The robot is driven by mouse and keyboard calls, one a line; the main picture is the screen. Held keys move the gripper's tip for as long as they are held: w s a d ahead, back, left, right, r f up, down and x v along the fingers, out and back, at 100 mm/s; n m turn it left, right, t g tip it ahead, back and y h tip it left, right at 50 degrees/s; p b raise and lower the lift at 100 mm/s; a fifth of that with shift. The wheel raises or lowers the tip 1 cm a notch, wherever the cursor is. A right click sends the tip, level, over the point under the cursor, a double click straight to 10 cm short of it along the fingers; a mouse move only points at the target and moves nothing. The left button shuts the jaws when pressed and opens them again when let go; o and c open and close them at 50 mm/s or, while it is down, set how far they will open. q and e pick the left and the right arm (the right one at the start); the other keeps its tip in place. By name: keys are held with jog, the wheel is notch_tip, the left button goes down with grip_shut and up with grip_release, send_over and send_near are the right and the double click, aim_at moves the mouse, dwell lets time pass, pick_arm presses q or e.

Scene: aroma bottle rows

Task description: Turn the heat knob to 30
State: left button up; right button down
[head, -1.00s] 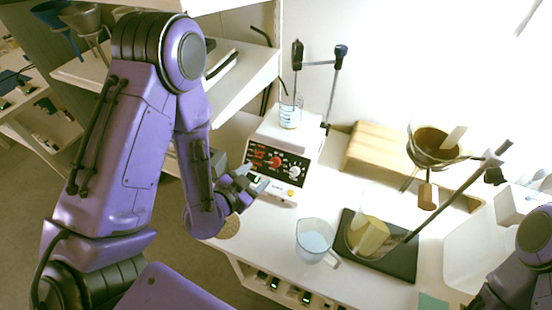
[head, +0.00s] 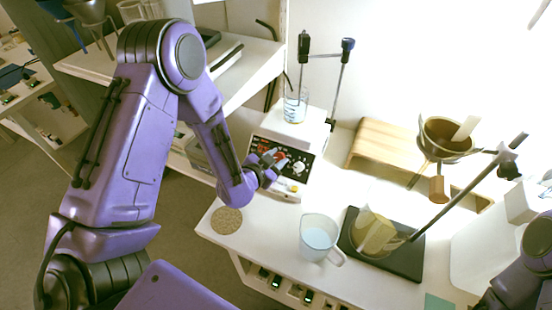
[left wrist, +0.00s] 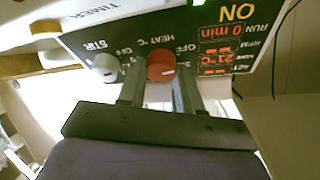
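The hotplate stirrer (head: 288,142) stands on the white bench with a dark front panel facing me. In the left wrist view, which is upside down, the red heat knob (left wrist: 160,65) is labelled HEAT °C. The white stir knob (left wrist: 105,66) is beside it. The red display (left wrist: 220,50) reads about 21 °C and 0 min. My left gripper (head: 273,164) is at the panel. In the left wrist view its fingers (left wrist: 157,88) stand apart on both sides of the red knob, with small gaps showing. My right gripper is out of view.
A beaker (head: 295,106) sits on the hotplate beside a stand rod. A shelf edge (head: 262,62) is left of the hotplate.

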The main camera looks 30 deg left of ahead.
pick_arm(q)
jog(key=shift+c, duration=0.6)
jog(key=shift+m, duration=0.4)
jog(key=m+g+h, duration=0.1)
jog(key=m, duration=0.3)
jog(key=shift+h, duration=0.3)
jog(key=shift+m+g+h, duration=0.4)
jog(key=shift+m+g, duration=0.2)
jog(key=shift+m, duration=1.4)
jog(key=o, duration=1)
jog(key=shift+o, duration=0.2)
jog(key=shift+a+r, duration=0.1)
